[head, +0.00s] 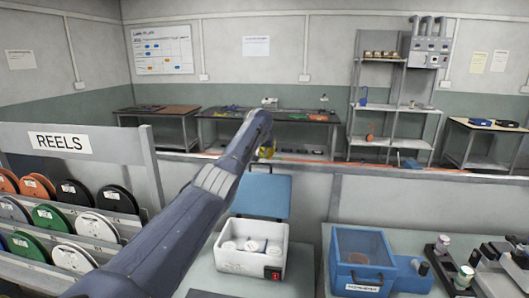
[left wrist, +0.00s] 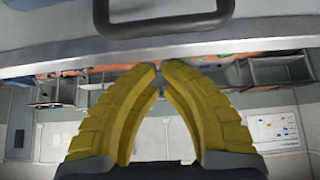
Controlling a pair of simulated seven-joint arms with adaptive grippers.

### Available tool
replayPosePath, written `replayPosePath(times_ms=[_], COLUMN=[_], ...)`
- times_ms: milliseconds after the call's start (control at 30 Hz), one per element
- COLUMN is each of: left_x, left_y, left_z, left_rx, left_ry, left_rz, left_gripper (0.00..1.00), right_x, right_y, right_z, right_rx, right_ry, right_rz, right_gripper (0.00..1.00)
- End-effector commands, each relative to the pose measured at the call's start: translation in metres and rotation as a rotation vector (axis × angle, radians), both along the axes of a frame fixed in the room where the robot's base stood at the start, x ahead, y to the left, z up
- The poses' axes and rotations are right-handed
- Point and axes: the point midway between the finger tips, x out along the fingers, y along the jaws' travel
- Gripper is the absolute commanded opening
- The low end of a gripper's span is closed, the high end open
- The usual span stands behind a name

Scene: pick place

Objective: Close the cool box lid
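The cool box (head: 250,262) is a white open-topped box on the near bench, with several white tubs inside. Its blue lid (head: 263,196) stands raised at the back edge, so the box is open. My left arm reaches over the box from the lower left. My left gripper (head: 267,149), with yellow fingers, is just above the lid's top edge, apart from it as far as I can tell. In the left wrist view the fingertips (left wrist: 158,68) meet with nothing between them. A dark handle on a grey panel shows beyond them; I cannot tell whose. My right gripper is out of view.
A blue box (head: 361,275) stands right of the cool box, with small bench devices (head: 462,278) further right. A rack of reels (head: 70,208) stands at left. A low grey partition (head: 430,210) runs behind the bench.

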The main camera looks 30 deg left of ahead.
Motion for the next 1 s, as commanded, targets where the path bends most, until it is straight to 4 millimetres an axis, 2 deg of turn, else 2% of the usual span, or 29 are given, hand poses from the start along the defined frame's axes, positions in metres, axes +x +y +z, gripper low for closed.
replayPosePath(times_ms=[233, 433, 1000], left_x=[0.005, 0.001, -0.023], left_y=[0.003, 0.001, -0.008], left_z=[-0.008, -0.008, -0.008], left_rx=[0.001, 0.0, 0.001], left_ry=[-0.001, -0.002, -0.002], left_rz=[0.002, 0.001, 0.001], left_gripper=[0.0, 0.0, 0.0], right_x=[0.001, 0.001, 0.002], right_y=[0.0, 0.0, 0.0], right_z=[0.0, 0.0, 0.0], right_rx=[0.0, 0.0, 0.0], right_ry=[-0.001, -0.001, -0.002], right_rz=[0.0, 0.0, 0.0], right_gripper=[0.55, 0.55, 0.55])
